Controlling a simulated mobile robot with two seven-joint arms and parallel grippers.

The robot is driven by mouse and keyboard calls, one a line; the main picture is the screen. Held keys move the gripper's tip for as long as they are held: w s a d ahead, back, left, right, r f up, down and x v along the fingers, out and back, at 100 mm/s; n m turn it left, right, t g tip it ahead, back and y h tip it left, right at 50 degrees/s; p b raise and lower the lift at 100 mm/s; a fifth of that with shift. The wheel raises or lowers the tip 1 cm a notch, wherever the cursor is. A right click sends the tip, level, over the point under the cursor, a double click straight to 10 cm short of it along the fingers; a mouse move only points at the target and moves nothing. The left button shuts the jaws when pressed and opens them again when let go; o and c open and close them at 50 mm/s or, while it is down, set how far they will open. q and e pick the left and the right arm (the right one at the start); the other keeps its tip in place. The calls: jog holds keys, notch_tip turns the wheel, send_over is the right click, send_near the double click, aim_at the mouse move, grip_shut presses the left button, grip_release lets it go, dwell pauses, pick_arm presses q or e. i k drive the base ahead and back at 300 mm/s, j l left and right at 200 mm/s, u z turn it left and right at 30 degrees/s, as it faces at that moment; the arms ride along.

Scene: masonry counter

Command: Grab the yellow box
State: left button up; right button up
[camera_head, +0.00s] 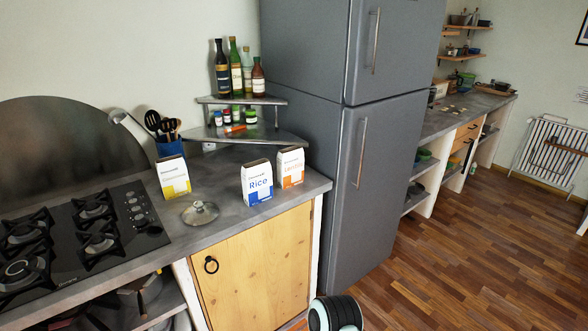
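The yellow box (173,177) is a small white carton with a yellow lower part. It stands upright on the grey counter (220,184), just right of the stove and in front of a blue utensil holder. Its front faces me, and nothing covers it. Neither of my grippers shows in the head view, so I cannot see whether they are open or shut.
A glass lid (200,212) lies in front and right of the yellow box. A blue Rice box (257,182) and an orange box (290,167) stand farther right. The black gas stove (75,235) is left; a corner shelf (250,138) with bottles is behind.

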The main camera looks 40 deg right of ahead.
aim_at(172, 172)
jog(key=u, duration=0.2)
jog(key=i+l+u, duration=0.15)
jog(key=l+u, duration=0.3)
jog(key=i+l+u, duration=0.15)
jog(key=l+u, duration=0.15)
jog(key=u, duration=0.15)
jog(key=l+u, duration=0.1)
jog(key=l, duration=0.4)
jog(key=i+l+u, duration=0.1)
jog(key=l, duration=0.4)
